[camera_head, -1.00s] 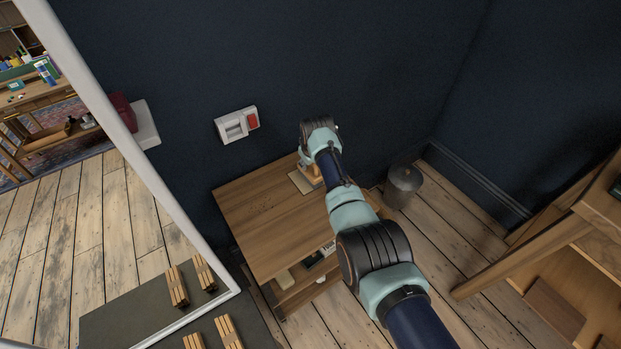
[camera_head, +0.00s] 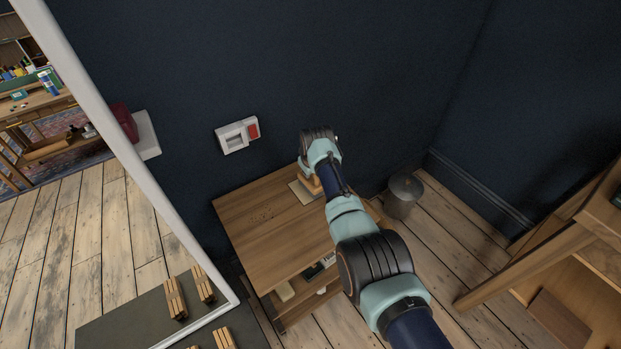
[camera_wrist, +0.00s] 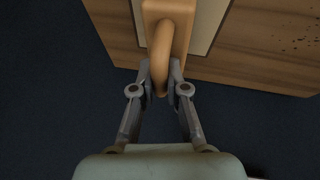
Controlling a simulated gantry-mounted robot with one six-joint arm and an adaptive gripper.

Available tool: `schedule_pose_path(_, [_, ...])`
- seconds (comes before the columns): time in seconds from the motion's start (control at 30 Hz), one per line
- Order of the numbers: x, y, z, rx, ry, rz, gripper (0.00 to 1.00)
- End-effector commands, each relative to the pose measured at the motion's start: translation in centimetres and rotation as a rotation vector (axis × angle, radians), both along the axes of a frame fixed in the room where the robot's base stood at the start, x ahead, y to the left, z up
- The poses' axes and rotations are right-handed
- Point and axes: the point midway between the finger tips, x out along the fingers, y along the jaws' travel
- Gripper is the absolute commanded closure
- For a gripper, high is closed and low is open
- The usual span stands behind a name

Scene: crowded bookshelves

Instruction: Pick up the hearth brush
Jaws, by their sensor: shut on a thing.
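The hearth brush (camera_wrist: 160,45) shows in the wrist view as a tan wooden piece with a curved handle, at the top middle. My gripper (camera_wrist: 160,75) is shut on its handle, one finger on each side. The handle end sticks out a little past the fingertips. The bristles cannot be made out. In the head view, my wrist stands over the back right of a wooden table (camera_head: 255,220) and hides most of the brush; a small orange-brown part (camera_head: 311,184) shows beneath it. Whether the brush touches the surface below is unclear.
A pale flat piece (camera_head: 302,194) lies on the table under my wrist. The dark blue wall with a white and red switch box (camera_head: 238,135) is close behind. A metal bin (camera_head: 404,195) stands right of the table. The table's left part is bare apart from dark specks.

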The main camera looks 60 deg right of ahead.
Motion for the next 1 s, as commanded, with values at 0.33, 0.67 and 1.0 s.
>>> schedule_pose_path(0.33, [0.1,-0.1,7.5,-0.004,-0.004,0.0,1.0])
schedule_pose_path(0.67, [0.0,0.0,17.3,-0.002,-0.002,0.0,1.0])
schedule_pose_path(1.0, [0.0,0.0,20.1,0.0,0.0,0.0,1.0])
